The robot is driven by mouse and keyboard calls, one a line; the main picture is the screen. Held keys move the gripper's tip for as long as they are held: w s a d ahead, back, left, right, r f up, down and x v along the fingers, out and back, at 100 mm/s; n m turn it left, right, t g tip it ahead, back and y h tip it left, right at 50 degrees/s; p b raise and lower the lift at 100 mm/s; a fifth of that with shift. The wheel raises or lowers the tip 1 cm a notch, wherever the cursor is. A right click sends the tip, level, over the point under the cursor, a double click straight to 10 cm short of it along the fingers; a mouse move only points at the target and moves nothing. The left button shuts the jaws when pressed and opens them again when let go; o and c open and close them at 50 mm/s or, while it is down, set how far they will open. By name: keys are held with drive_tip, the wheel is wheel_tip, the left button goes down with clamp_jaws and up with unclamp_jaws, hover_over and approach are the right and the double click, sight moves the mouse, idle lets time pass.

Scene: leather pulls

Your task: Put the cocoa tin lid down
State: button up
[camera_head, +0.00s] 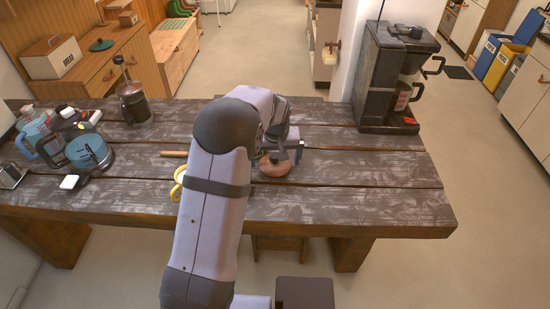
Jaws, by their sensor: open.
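A brown, rounded, flat-looking thing (275,168) lies on the wooden table just right of my arm. It may be the cocoa tin lid, but I cannot tell for sure. My gripper (285,154) is low over the table at this brown thing, with its jaws open. A dark finger shows at the right of the brown thing. My arm hides much of the gripper, and I cannot tell whether the fingers touch the brown thing. I cannot make out the cocoa tin.
A coffee machine (390,80) stands at the table's back right. A yellow ring-like thing (179,182) and a wooden stick (174,154) lie left of my arm. A French press (133,102) and a glass kettle (90,152) stand further left. The table's right front is clear.

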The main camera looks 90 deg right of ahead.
sight(276, 172)
drive_tip(key=shift+r, duration=0.1)
drive_tip(key=b+v, duration=0.3)
drive_tip(key=v, duration=0.9)
drive_tip(key=shift+r, duration=0.1)
drive_tip(key=c, duration=0.3)
